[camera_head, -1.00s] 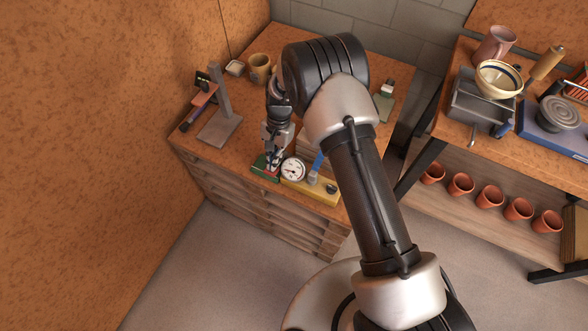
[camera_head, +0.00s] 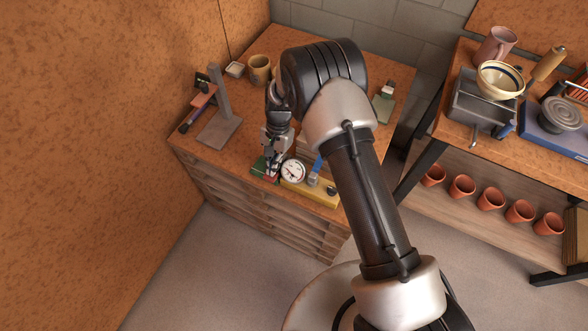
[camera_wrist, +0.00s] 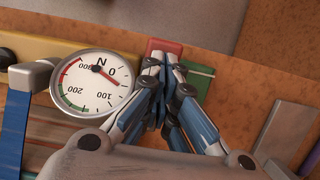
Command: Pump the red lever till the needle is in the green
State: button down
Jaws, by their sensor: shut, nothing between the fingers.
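The red lever (camera_wrist: 165,47) shows as a flat red end beside the gauge in the wrist view, partly hidden by my fingers. My gripper (camera_wrist: 162,65) is shut and empty, its fingertips at the red end; I cannot tell whether they touch it. In the head view my gripper (camera_head: 271,168) is low over the left end of the pump. The round white gauge (camera_wrist: 97,82) has a red needle pointing between 0 and 100. Its green arc lies near 200, away from the needle, and a red arc near 300. The gauge also shows in the head view (camera_head: 292,171).
A green block (camera_wrist: 199,78) lies beside the red end. A yellow base (camera_head: 322,192) and a blue lever (camera_wrist: 14,128) are on the gauge's other side. A grey stand (camera_head: 221,125) and a mug (camera_head: 259,70) are behind on the bench.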

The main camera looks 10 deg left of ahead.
jog(key=shift+p+v, duration=1.1)
jog(key=shift+v, duration=1.45)
jog(key=shift+d, duration=0.1)
jog(key=shift+f, duration=0.2)
jog(key=shift+b+x, duration=1.75)
jog(key=shift+x, duration=1.15)
jog(key=shift+r, duration=0.2)
jog(key=shift+p+v, duration=1.55)
jog(key=shift+v, duration=1.35)
jog(key=shift+f, duration=0.2)
